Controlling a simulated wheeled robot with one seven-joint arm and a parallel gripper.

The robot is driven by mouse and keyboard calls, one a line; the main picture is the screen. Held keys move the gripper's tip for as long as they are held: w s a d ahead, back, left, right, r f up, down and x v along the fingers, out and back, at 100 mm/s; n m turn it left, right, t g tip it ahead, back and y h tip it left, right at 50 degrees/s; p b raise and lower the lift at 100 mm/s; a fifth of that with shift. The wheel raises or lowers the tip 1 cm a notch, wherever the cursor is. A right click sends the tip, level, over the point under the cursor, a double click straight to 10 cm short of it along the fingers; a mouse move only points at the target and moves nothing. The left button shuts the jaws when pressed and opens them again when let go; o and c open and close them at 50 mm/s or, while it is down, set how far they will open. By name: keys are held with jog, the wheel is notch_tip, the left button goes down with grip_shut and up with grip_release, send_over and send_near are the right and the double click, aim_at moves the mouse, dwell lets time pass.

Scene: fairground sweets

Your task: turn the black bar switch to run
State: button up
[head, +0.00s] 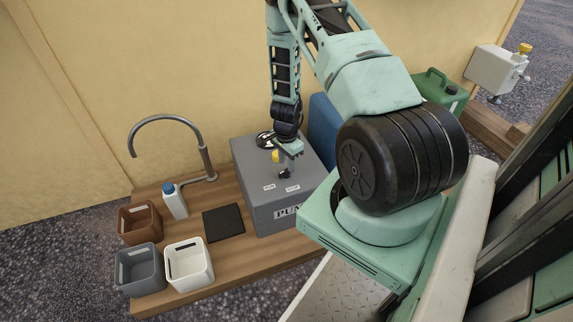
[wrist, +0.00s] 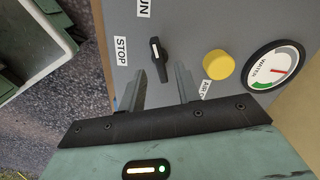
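The black bar switch (wrist: 158,58) is on the grey pump box (head: 254,165); it shows small in the head view (head: 285,173). In the wrist view the white mark near its upper end points roughly up the picture, nearer the partly cut-off RUN label (wrist: 143,9) than the STOP label (wrist: 122,62) at its left. My gripper (wrist: 160,76) is open and empty. Its two fingers appear either side of the bar's lower end, with gaps showing; I cannot tell their exact height above the panel. In the head view my gripper (head: 288,160) is above the box, just over the switch.
A yellow button (wrist: 219,66) and a water gauge (wrist: 275,70) are right of the switch in the wrist view. A tap (head: 205,160), a blue-capped bottle (head: 175,202), a black mat (head: 223,223) and several bins, one white (head: 190,278), stand left of the box.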

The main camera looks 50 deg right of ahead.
notch_tip(320, 180, up, 14)
jog(key=p, duration=0.4)
jog(key=shift+r, duration=0.2)
